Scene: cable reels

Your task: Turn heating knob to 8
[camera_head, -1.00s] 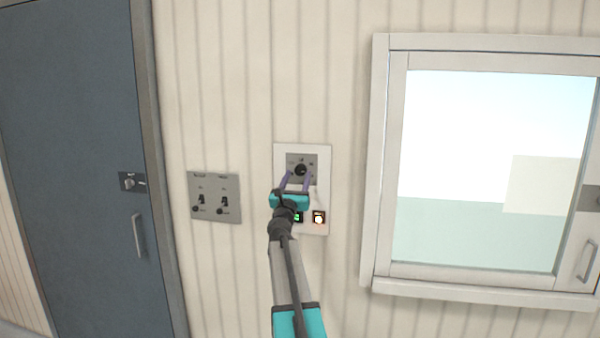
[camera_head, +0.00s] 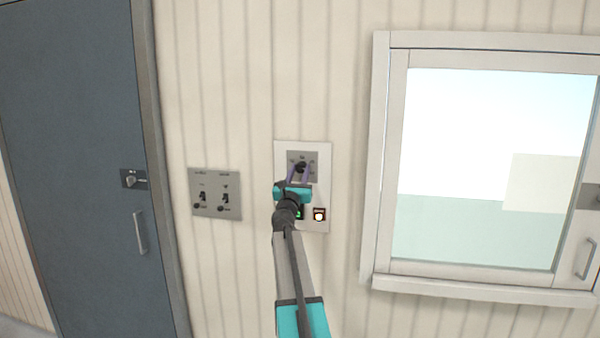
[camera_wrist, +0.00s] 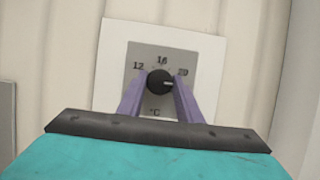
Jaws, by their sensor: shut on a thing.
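The heating knob (camera_wrist: 159,82) is round and black on a grey dial plate (camera_wrist: 150,58). In the wrist view the plate reads 12, 16 and 20, with °C below. A light pointer mark on the knob faces right, a little below the 20. The knob (camera_head: 301,167) also shows in the head view, partly covered. My gripper (camera_wrist: 159,88) has its two purple fingers on the left and right sides of the knob, shut on it. The fingers also show in the head view (camera_head: 299,173).
A white panel (camera_head: 283,150) carries the dial, with a green indicator (camera_head: 299,214) and a lit button (camera_head: 319,215) below. A switch plate (camera_head: 215,180) is to the left, beyond it a blue-grey door (camera_head: 75,150). A framed window (camera_head: 380,170) is to the right.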

